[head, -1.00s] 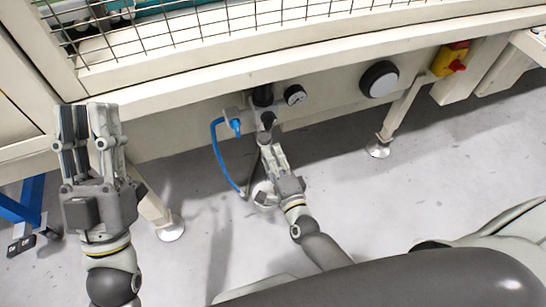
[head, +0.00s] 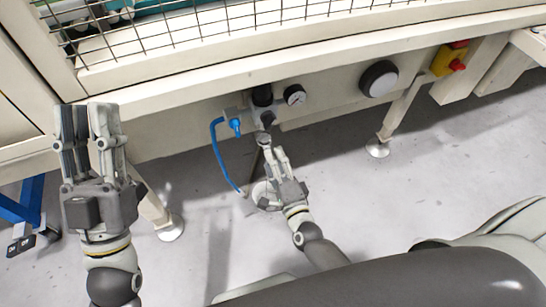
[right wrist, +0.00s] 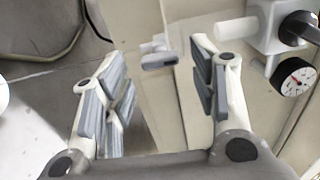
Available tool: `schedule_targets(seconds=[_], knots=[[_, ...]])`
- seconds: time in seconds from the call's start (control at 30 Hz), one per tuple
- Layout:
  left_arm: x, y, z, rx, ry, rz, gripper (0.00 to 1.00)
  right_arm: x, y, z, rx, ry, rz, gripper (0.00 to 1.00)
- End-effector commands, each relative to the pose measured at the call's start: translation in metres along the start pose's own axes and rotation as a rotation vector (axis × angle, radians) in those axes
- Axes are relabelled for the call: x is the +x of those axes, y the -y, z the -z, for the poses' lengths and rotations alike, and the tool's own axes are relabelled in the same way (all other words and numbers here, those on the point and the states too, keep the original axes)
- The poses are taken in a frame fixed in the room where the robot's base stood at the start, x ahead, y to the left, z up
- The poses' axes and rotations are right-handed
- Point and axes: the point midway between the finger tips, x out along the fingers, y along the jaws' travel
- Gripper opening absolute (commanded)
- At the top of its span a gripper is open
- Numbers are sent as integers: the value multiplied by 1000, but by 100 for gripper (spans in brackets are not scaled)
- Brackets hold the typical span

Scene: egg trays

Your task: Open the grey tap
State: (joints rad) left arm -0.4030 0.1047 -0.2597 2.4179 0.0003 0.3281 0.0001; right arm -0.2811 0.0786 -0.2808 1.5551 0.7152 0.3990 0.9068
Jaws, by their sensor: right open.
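The grey tap (right wrist: 158,60) shows in the right wrist view as a small grey handle on a pale fitting. My right gripper (right wrist: 160,85) is open and empty, and I see no contact with the tap. In the head view my right gripper (head: 270,153) is just below the regulator on the machine front, and its fingers hide that spot, so the tap cannot be made out clearly. My left gripper (head: 87,110) points up at the far left, away from the tap; its finger gap is unclear.
A blue tap (head: 235,127) with a blue hose (head: 217,155) is left of the regulator. Frame legs stand on the grey floor.

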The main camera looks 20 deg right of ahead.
Motion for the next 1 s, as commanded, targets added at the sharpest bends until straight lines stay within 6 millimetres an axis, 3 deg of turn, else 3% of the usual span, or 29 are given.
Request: schedule_targets(seconds=[0.3, 0.5, 1.0], knots=[[0, 0, 0, 1, -1, 0, 30, -67, -1, 0, -1, 2, -3, 54], [0, 0, 0, 1, -2, 0, 30, -94, -1, 0, -1, 1, -2, 54], [0, 0, 1, 2, -2, 0, 30, -101, 0, 0, 0, 0, 0, 54]])
